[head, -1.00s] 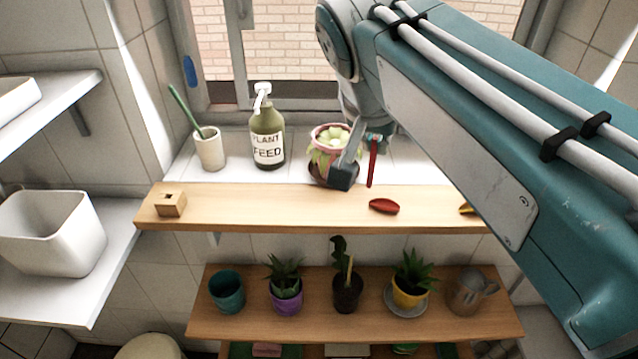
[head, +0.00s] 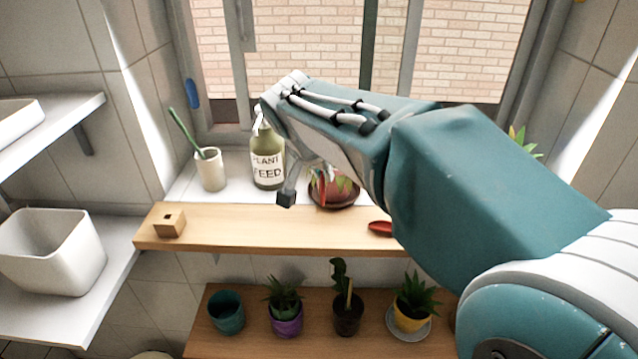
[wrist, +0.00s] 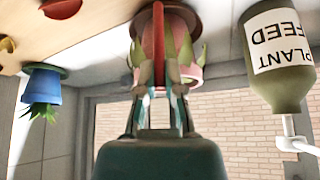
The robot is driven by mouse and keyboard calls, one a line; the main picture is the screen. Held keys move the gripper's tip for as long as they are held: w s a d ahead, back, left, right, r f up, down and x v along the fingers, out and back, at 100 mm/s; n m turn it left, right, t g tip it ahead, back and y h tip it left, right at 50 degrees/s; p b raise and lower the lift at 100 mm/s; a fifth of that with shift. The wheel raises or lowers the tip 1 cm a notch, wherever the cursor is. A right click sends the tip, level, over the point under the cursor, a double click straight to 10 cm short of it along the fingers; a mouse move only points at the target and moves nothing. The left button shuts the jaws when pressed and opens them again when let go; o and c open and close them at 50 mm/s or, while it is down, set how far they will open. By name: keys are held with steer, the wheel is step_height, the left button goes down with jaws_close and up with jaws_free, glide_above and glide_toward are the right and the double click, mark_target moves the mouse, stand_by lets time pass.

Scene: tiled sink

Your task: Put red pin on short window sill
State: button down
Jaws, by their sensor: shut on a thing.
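The red pin (head: 322,188) is a thin red stick. My gripper (head: 304,178) holds it over the back of the wooden plank, in front of the potted plant. In the wrist view, the pin (wrist: 158,40) stands up from between the fingers of my gripper (wrist: 160,82), which is shut on it. The wooden plank (head: 260,225) runs below the window, in front of a white tiled sill (head: 232,185). I cannot tell which of these is the short window sill. My arm hides the plank's right part.
A plant feed bottle (head: 267,160) stands close left of my gripper, with a white cup (head: 210,170) further left. A holed wooden block (head: 170,222) and a red dish (head: 380,228) lie on the plank. The plank between them is clear. Potted plants stand on the lower shelf (head: 255,345).

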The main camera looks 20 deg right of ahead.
mark_target(323, 188)
step_height(323, 188, down, 3)
steer(key=shift+w+a+r, duration=0.1)
steer(key=shift+w, duration=0.05)
steer(key=shift+a+f, duration=0.15)
steer(key=shift+f, duration=0.2)
steer(key=shift+a, duration=0.25)
steer(key=c, duration=0.8)
jaws_free()
steer(key=shift+d, duration=0.2)
steer(key=shift+o, duration=0.2)
